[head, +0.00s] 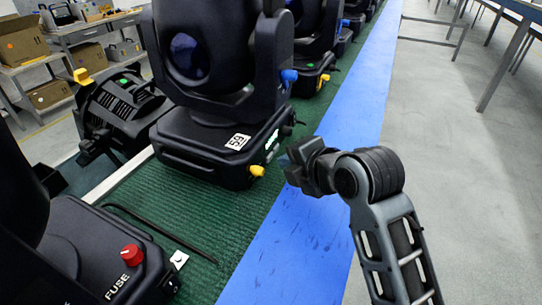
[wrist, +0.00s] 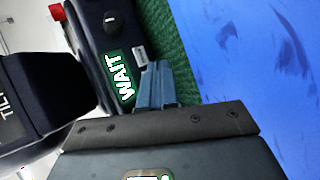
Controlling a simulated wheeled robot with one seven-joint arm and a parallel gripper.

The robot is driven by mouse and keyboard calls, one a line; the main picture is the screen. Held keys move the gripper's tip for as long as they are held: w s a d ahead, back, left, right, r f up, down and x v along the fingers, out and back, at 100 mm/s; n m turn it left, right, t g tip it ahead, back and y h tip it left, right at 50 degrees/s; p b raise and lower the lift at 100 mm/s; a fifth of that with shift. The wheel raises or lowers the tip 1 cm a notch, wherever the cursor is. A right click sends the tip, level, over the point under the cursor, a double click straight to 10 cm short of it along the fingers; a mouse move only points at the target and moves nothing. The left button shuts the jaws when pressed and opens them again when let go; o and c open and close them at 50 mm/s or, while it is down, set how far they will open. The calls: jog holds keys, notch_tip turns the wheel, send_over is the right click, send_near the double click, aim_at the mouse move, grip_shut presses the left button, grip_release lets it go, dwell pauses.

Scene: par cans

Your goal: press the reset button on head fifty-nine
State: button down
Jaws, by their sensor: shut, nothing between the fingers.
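Head fifty-nine (head: 205,145) is a black moving light at centre left in the head view, with a white number tag (head: 237,142) on its base. A lit display (head: 272,140) and a yellow knob (head: 257,171) are on its right side. In the wrist view a green display (wrist: 124,77) reads WAIT, with a black round knob (wrist: 110,22) and a small pale rectangle (wrist: 140,55) near it. I cannot make out which part is the reset button. My gripper (head: 291,163) is shut and empty, just right of the base; its fingers (wrist: 157,68) appear beside the display.
Another black light with a red FUSE knob (head: 131,255) stands at front left. A black cable (head: 160,230) lies on the green mat (head: 190,205). A blue strip (head: 300,250) and open grey floor (head: 450,160) lie to the right. More lights stand behind.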

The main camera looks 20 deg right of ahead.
jog(key=shift+s+d, duration=0.1)
jog(key=shift+s+d, duration=1.75)
